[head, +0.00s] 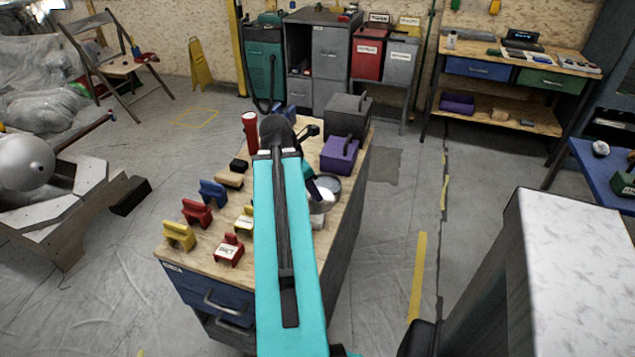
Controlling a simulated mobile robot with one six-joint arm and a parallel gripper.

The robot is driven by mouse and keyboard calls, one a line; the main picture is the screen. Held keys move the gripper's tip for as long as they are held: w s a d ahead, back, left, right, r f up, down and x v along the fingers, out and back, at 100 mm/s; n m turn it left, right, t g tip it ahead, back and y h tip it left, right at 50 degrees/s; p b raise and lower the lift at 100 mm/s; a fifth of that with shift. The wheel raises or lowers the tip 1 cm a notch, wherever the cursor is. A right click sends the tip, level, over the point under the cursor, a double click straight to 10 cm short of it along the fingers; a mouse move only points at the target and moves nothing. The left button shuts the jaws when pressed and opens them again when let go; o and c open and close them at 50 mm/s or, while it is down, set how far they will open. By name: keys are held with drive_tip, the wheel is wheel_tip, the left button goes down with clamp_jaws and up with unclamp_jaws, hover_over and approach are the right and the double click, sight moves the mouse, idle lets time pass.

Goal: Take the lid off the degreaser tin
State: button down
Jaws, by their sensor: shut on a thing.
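My gripper (319,189) is at the right edge of the workbench, partly hidden behind my teal arm. Its dark jaws are shut at a small round, pale-rimmed piece (331,183), which looks like the lid. A whitish rounded form (318,205) shows just below it; I take this to be the degreaser tin, but its label cannot be read. My arm hides the left side of both, and I cannot tell whether lid and tin touch.
On the workbench (188,255), a purple box (340,154) and a dark grey box (348,115) stand behind the gripper. A red cylinder (250,131) and several coloured handled blocks (197,211) stand left of my arm. A white-topped surface (580,265) is at the right, with open floor between.

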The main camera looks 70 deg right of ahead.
drive_tip(key=shift+a+f+b, duration=0.2)
drive_tip(key=shift+a+b, duration=0.2)
drive_tip(key=shift+b, duration=0.8)
drive_tip(key=shift+a+r+b, duration=0.15)
drive_tip(key=shift+a+b, duration=0.2)
drive_tip(key=shift+b, duration=0.45)
drive_tip(key=shift+a+r, duration=0.15)
drive_tip(key=shift+r, duration=0.05)
